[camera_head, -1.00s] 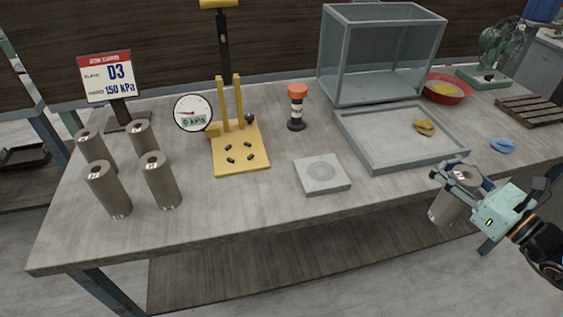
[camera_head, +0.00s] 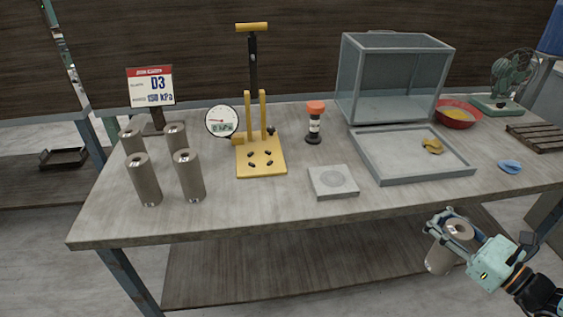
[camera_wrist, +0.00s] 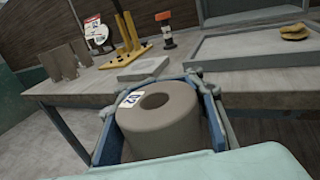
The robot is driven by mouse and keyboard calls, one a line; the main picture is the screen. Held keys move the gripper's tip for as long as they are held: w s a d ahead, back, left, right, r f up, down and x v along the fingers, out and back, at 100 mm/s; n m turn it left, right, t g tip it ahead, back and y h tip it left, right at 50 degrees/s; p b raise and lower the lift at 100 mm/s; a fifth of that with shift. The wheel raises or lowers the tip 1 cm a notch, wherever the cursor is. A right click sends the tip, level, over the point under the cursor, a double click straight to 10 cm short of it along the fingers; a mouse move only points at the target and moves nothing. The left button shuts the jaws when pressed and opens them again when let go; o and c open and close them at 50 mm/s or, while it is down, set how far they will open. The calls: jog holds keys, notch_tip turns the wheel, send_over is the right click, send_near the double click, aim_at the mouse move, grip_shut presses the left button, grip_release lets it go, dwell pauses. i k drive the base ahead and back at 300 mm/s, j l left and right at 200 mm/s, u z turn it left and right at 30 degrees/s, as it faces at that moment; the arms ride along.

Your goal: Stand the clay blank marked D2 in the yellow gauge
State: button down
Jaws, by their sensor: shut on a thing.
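A grey-brown clay blank (camera_head: 440,256) with a hole in its top is held upright in my gripper (camera_head: 450,226), off the table's front edge. In the wrist view the blank (camera_wrist: 162,125) fills the space between the blue jaws (camera_wrist: 160,118), and its label reads D2. The yellow gauge (camera_head: 262,170) stands on the table, with a flat base, two posts, a tall handle and a round dial (camera_head: 222,121). Its base holds no blank. It also shows in the wrist view (camera_wrist: 128,45), beyond my gripper.
Several similar blanks (camera_head: 146,180) stand at the table's left. A sign (camera_head: 151,86) reads D3, 150 kPa. A grey block (camera_head: 333,182), an orange-topped bottle (camera_head: 314,125), a grey tray (camera_head: 400,177) and a clear box (camera_head: 392,80) stand right of the gauge.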

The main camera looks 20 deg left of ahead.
aim_at(259, 160)
jog(key=j+u, duration=0.1)
jog(key=u, duration=0.8)
jog(key=k+j, duration=0.05)
